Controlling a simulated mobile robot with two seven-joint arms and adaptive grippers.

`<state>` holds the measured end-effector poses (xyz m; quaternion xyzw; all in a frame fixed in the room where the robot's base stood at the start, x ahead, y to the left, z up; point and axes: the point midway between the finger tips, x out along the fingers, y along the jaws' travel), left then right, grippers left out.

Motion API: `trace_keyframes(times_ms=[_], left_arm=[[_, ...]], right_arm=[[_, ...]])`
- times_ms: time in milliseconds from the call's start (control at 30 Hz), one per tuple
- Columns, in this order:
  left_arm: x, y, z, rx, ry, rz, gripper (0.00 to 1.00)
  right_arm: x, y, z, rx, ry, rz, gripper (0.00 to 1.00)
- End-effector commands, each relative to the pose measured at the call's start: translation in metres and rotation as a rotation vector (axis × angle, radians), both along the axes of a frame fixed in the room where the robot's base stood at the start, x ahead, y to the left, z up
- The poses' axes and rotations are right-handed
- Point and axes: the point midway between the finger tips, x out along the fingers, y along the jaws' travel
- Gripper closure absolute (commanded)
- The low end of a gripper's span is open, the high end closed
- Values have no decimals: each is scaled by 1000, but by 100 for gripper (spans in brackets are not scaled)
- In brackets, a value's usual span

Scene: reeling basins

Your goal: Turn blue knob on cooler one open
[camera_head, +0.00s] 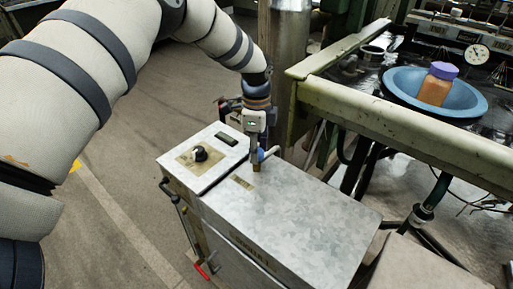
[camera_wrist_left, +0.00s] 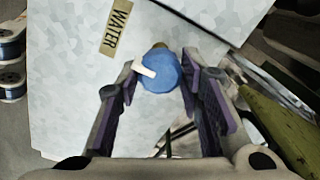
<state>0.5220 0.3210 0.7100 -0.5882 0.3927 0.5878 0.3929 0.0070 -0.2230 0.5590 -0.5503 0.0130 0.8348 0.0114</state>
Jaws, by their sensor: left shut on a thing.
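The cooler (camera_head: 300,220) is a galvanised metal box with a flat grey top, in the middle of the head view. The blue knob (camera_wrist_left: 160,75) has a white pointer directed to the upper left in the left wrist view, with a WATER label (camera_wrist_left: 117,27) nearby. A bit of the knob shows in the head view (camera_head: 262,154), mostly hidden by my gripper. My left gripper (camera_head: 257,160) points down at the cooler top, its fingers on both sides of the knob and shut on it. My right gripper is in neither view.
A black knob (camera_head: 200,153) on a tan plate and a small dark display (camera_head: 226,139) sit on the cooler's left part. A red-tipped handle (camera_head: 202,271) hangs at its front. A green metal frame (camera_head: 400,125) stands right, with a blue basin (camera_head: 470,103) holding a purple-lidded jar (camera_head: 435,90).

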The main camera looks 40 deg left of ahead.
Motion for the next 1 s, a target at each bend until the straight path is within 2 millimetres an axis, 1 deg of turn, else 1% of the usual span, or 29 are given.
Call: trace_keyframes(times_ms=[167, 367, 567, 1000], left_arm=[[0, 0, 0, 1, -1, 17, 94], [0, 1, 1, 2, -1, 104, 94], [0, 0, 1, 2, 0, 267, 94], [0, 0, 1, 1, -1, 686, 94]], right_arm=[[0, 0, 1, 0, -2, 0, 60], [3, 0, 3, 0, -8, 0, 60], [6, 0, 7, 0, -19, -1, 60], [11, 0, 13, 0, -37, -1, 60]])
